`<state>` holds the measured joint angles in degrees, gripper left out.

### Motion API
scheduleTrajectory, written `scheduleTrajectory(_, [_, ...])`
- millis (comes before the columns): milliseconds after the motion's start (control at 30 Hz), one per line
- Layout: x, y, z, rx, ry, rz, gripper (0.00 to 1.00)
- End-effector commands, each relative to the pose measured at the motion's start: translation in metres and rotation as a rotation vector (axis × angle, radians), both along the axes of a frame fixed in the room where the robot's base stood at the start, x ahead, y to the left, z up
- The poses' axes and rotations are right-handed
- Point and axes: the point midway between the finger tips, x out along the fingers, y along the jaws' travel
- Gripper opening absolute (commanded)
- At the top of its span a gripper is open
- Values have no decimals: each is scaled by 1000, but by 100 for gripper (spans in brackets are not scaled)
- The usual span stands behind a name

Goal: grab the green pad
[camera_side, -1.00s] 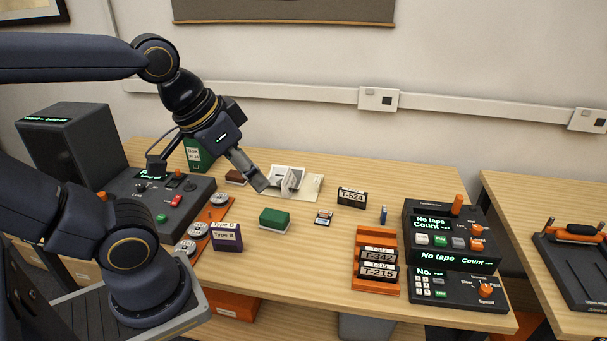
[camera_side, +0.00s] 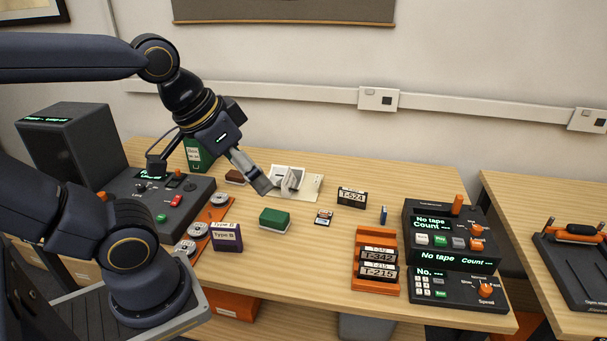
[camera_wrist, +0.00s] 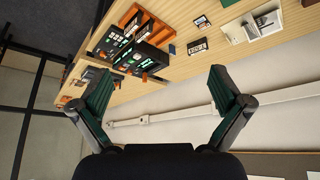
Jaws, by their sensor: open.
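The green pad (camera_side: 274,219) is a small block with a green top and a pale lower layer. It lies flat on the wooden table in the side view, near the middle. My gripper (camera_side: 264,187) hangs above the table, up and slightly left of the pad, apart from it. In the wrist view my gripper (camera_wrist: 160,92) has its two fingers spread wide with nothing between them.
A purple Type B box (camera_side: 227,240) stands left of the pad. An orange rack (camera_side: 375,284) and a dark console (camera_side: 440,237) stand further right. Bare table surrounds the pad's front.

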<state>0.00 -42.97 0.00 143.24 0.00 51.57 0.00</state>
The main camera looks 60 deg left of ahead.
Motion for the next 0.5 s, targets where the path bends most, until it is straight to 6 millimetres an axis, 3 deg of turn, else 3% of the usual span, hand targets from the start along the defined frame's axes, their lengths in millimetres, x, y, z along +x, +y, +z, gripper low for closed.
scheduleTrajectory(133, [1, 0, 1, -3, -5, 5, 100])
scheduleTrajectory(233, [15, 0, 20, -13, -53, 17, 100])
scheduleTrajectory(367, [53, 13, 34, -29, -31, 83, 100])
scheduleTrajectory(500, [107, 49, 24, -48, 50, 211, 100])
